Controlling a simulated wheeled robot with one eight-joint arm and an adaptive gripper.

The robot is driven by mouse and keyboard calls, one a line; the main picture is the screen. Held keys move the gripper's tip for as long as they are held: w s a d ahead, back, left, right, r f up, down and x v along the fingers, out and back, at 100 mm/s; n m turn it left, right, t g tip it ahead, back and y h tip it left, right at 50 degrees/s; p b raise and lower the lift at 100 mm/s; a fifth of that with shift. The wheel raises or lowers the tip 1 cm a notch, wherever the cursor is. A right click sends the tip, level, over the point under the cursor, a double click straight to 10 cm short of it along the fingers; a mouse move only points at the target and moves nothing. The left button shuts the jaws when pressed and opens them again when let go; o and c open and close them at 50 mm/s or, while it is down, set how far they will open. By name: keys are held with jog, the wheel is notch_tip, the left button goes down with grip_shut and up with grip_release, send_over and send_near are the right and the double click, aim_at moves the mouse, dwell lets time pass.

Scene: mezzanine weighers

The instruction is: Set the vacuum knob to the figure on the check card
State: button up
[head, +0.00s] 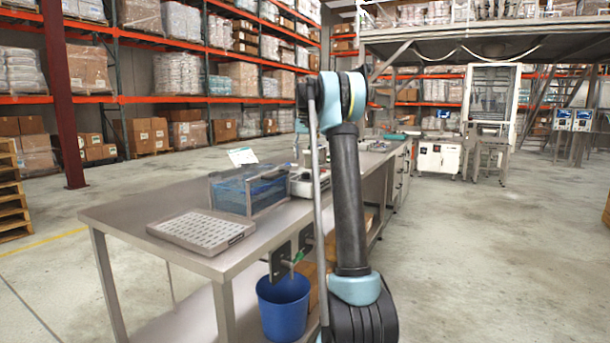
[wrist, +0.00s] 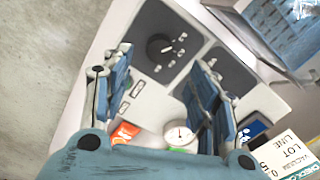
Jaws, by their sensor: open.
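In the wrist view a round black knob (wrist: 158,47) sits on a dark dial plate with pale marks around it. I cannot read its setting. My gripper (wrist: 162,66) is open and empty, its blue fingers spread on either side above the panel. A second dark plate (wrist: 237,70) lies to the right, partly hidden by the right finger. A white gauge (wrist: 180,134) shows between the fingers. In the head view my arm hides the gripper.
In the head view the steel bench (head: 125,215) carries a white-grey tray (head: 200,230) and a clear blue tank (head: 249,189) beside the pale instrument (head: 301,184). A blue bucket (head: 283,305) stands below. The floor right of the bench is clear.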

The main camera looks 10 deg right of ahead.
aim_at(305, 173)
notch_tip(305, 173, down, 8)
dwell(0.4)
jog(key=c, duration=1.1)
